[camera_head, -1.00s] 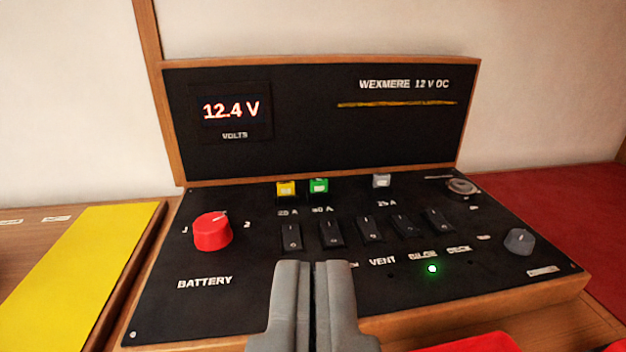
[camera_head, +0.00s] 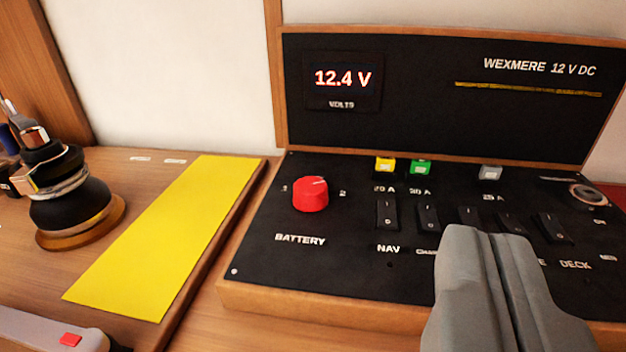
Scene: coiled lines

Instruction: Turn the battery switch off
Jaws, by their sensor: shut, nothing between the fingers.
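The battery switch (camera_head: 310,194) is a red round knob on the left of the black sloping panel (camera_head: 345,270). A pale mark on its top points to the upper right, toward the "2" side. The label "BATTERY" (camera_head: 300,240) is below it. The voltmeter (camera_head: 343,79) above reads 12.4 V. My gripper (camera_head: 485,240) is shut and empty, at the lower right in front of the panel. It is to the right of the red knob and apart from it, and it hides part of the rocker switches' labels.
Several black rocker switches (camera_head: 428,217) run right of the knob, below yellow (camera_head: 385,164), green (camera_head: 420,167) and grey (camera_head: 490,173) fuses. A yellow mat (camera_head: 165,240) lies to the left. A black winch-like drum (camera_head: 68,205) stands further left. A grey object with a red button (camera_head: 70,340) is at lower left.

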